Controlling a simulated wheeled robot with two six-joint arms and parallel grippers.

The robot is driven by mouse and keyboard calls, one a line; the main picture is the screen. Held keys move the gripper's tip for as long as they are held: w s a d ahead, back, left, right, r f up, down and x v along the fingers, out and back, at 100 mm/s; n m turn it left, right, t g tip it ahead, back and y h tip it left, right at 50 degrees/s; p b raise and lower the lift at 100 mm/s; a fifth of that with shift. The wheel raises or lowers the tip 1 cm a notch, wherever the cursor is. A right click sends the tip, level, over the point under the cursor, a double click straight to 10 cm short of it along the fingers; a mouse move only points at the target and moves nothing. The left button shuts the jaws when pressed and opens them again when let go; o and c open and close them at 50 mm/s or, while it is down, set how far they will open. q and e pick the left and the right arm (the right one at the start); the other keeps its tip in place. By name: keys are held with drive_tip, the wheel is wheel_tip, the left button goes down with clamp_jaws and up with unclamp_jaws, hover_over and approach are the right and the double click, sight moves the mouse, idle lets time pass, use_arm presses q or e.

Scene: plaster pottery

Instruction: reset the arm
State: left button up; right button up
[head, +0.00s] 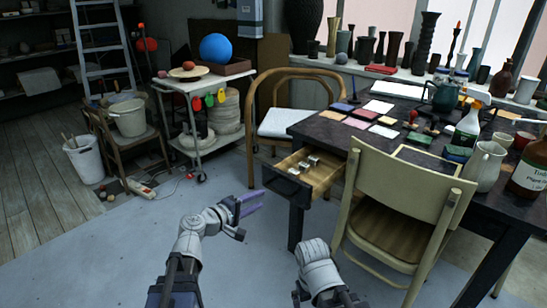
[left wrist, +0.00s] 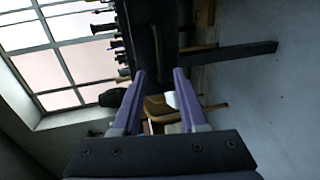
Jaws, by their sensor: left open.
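My left arm (head: 190,238) comes up from the bottom left in the head view. Its gripper (head: 249,205) has purple fingers and is held over bare floor, left of the desk's open drawer. In the left wrist view the two purple fingers (left wrist: 159,75) stand apart with nothing between them. The open drawer (head: 318,183) holds small light-coloured items. Part of my right arm (head: 318,270) shows at the bottom middle; its gripper fingers do not show.
A dark desk (head: 330,132) crowded with cards, bottles and jugs stands at the right. A wooden chair (head: 405,205) stands close in front of it. A white trolley (head: 200,82) and a stepladder (head: 100,50) are behind.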

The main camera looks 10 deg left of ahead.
use_arm(q)
drive_tip(key=s+d+f+m+g, duration=0.5)
drive_tip(key=s+d+f, duration=0.1)
drive_tip(key=d+f, duration=0.15)
drive_tip(key=s+f+m+g+y, duration=0.4)
drive_tip(key=s+f+m+y, duration=0.1)
drive_tip(key=s, duration=0.3)
drive_tip(key=s+f+m+g+y, duration=0.4)
drive_tip(key=s+f+m+y, duration=0.1)
drive_tip(key=s, duration=0.3)
wheel_tip(320, 180, up, 36)
drive_tip(key=a+p, duration=0.1)
drive_tip(key=p, duration=3.5)
drive_tip(key=shift+r, duration=0.2)
use_arm(e)
wheel_tip(320, 180, up, 36)
use_arm(q)
drive_tip(key=shift+a, duration=0.1)
use_arm(e)
drive_tip(key=shift+a, duration=0.1)
drive_tip(key=shift+s, duration=0.1)
